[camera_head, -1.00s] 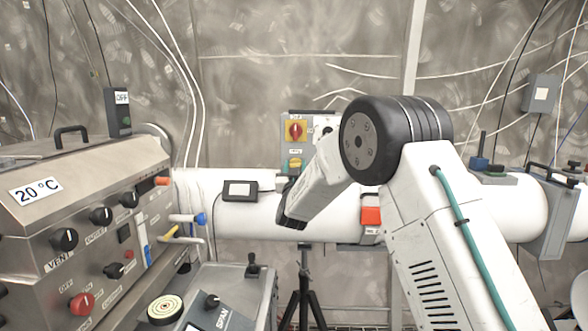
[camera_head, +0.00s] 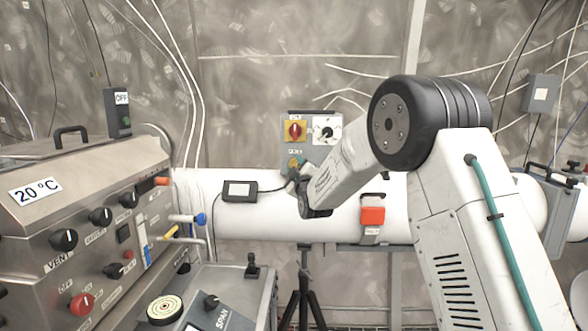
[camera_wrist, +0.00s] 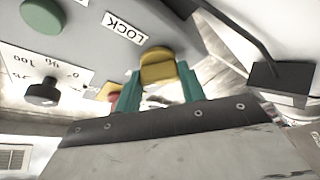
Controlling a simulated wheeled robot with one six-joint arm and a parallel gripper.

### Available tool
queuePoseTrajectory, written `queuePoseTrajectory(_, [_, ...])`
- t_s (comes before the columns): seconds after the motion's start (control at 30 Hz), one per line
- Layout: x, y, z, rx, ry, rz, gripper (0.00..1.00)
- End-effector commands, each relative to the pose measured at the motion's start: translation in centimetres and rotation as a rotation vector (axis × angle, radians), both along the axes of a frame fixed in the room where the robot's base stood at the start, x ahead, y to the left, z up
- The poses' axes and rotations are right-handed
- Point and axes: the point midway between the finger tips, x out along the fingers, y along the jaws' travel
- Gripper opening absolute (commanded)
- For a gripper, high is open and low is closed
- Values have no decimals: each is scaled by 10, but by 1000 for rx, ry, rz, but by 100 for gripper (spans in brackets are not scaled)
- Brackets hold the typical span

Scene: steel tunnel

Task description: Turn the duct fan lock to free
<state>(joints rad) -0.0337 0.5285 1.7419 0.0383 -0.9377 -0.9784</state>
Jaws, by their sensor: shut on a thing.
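The yellow lock knob (camera_wrist: 158,66) is on a grey panel, below a white LOCK label (camera_wrist: 125,27) in the wrist view. My gripper (camera_wrist: 158,84) has its two teal fingers on either side of the knob, shut on it. In the head view my gripper (camera_head: 295,171) is at the lower part of the panel, above the white duct (camera_head: 265,222). It mostly covers the knob there. The knob's exact pointing direction is hard to tell.
A red switch on a yellow plate (camera_head: 295,131) and a black knob on a white dial (camera_head: 327,131) sit above the lock knob. A small display box (camera_head: 240,190) with a cable is on the duct to the left. A steel console (camera_head: 80,210) fills the left side.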

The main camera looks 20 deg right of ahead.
Motion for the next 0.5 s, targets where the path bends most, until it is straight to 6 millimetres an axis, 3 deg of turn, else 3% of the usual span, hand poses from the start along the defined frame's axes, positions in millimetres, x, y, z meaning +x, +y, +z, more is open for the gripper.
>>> queuePoseTrajectory(0.5, [0, 1, 1, -437, 141, 3, 17])
